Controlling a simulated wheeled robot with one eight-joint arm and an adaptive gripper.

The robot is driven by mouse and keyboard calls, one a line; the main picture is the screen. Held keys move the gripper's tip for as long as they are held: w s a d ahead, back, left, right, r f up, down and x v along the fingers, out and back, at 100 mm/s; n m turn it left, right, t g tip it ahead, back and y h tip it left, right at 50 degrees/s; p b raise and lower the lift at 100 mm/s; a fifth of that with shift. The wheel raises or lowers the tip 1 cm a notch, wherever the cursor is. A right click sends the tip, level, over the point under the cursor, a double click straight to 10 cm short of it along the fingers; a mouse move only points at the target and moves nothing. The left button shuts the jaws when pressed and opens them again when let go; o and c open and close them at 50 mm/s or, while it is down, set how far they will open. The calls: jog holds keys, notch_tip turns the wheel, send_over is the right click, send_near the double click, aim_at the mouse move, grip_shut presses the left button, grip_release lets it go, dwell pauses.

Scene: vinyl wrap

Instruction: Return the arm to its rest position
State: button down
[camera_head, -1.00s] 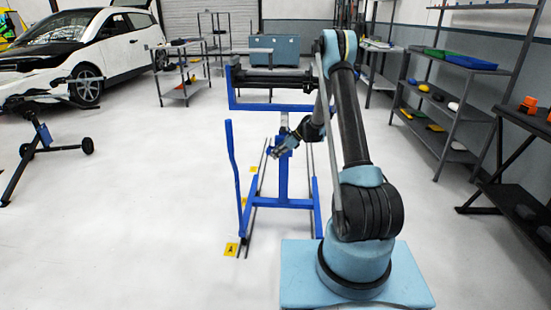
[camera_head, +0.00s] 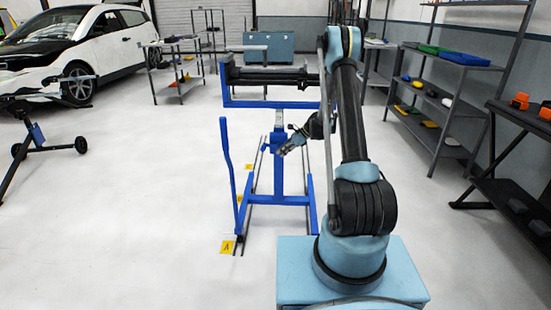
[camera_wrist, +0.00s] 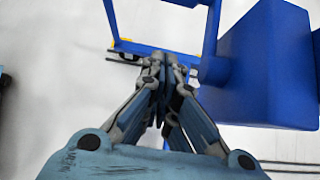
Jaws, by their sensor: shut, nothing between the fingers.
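My arm stands on its light blue base at the lower right of the head view, bent over at the top with the forearm hanging down. My gripper (camera_head: 283,152) is in front of the upright post of the blue wheeled frame (camera_head: 280,178) in that view. In the wrist view my gripper (camera_wrist: 160,62) is shut and empty, its fingertips together over pale floor. A blue block of the frame (camera_wrist: 265,65) is close on its right there. I cannot tell whether they touch.
The frame's blue lever (camera_head: 228,165) stands to the left, and a yellow marker A (camera_head: 228,247) lies on the floor. Shelves (camera_head: 450,105) line the right wall. A blue stand (camera_head: 40,140) and a white car (camera_head: 90,45) are at left. The left floor is mostly clear.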

jog(key=s+d+r+n+h, duration=0.1)
jog(key=s+d+r+n, duration=0.15)
jog(key=s+r, duration=0.5)
jog(key=s+d+r+n+h, duration=0.15)
jog(key=s+d+r, duration=0.25)
jog(key=r, duration=0.6)
jog(key=s+d+r+n+h, duration=0.25)
jog(key=s+r+n, duration=0.35)
jog(key=s, duration=0.7)
jog(key=s+d+f+n+h, duration=0.1)
jog(key=s+d+n, duration=0.2)
jog(key=s, duration=0.6)
jog(key=s+d+f+n+t+h, duration=0.1)
jog(key=s+d+f+n, duration=0.1)
jog(key=s, duration=0.8)
jog(key=s+d+f+n+h, duration=0.1)
jog(key=s+d+n+h, duration=0.1)
jog(key=s, duration=0.7)
jog(key=shift+s+d+f+n+t, duration=0.15)
jog(key=shift+d+f+n+t, duration=0.25)
jog(key=shift+d+n, duration=0.55)
jog(key=shift+d, duration=0.15)
jog(key=shift+w+f, duration=0.15)
jog(key=shift+w, duration=0.3)
